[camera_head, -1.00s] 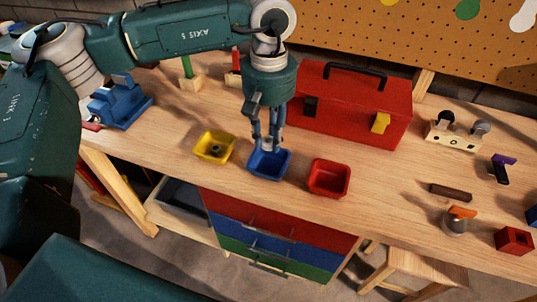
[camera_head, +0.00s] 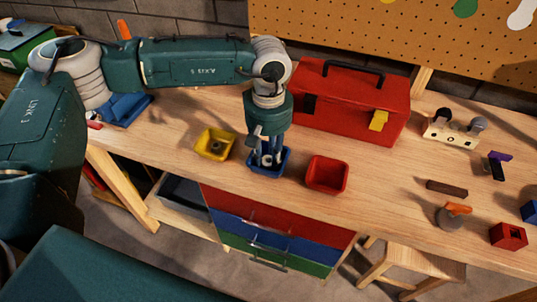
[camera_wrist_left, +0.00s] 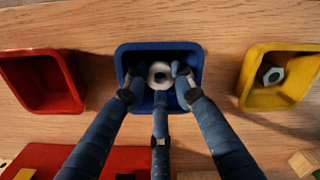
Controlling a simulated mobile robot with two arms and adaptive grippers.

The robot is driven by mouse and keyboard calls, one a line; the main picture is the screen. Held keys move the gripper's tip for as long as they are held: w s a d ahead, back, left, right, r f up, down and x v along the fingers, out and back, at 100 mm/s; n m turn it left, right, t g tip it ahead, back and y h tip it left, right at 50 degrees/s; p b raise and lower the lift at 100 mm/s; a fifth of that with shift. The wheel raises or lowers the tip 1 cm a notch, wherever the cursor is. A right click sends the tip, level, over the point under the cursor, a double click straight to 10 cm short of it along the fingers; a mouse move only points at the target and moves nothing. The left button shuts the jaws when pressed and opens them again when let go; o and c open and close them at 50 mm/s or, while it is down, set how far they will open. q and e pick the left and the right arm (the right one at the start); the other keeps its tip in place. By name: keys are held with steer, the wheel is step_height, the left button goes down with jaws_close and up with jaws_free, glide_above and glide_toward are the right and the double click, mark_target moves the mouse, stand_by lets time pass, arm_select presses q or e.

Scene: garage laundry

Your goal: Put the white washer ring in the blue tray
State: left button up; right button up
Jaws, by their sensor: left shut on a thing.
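The white washer ring (camera_wrist_left: 160,75) is between the fingertips of my left gripper (camera_wrist_left: 160,82), over or inside the blue tray (camera_wrist_left: 132,52) in the left wrist view. My left gripper (camera_head: 268,160) is shut on the ring, its fingers pointing down into the blue tray (camera_head: 284,172) in the head view. The ring shows there as a small pale spot (camera_head: 267,159) between the fingers. I cannot tell whether the ring touches the tray floor. My right gripper is not in view.
A yellow tray (camera_head: 203,151) holding a grey nut (camera_wrist_left: 273,75) and an empty red tray (camera_head: 327,175) flank the blue tray. A red toolbox (camera_head: 345,100) stands close behind. Several small items, including a dark red block (camera_head: 508,236), lie at the right.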

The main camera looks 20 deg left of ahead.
arm_select(q)
steer(key=o, duration=0.5)
steer(key=shift+r+p, duration=0.15)
steer(key=shift+p, duration=0.15)
steer(key=shift+r, duration=0.3)
step_height(320, 180, up, 11)
steer(key=b, duration=0.2)
steer(key=shift+r, duration=0.2)
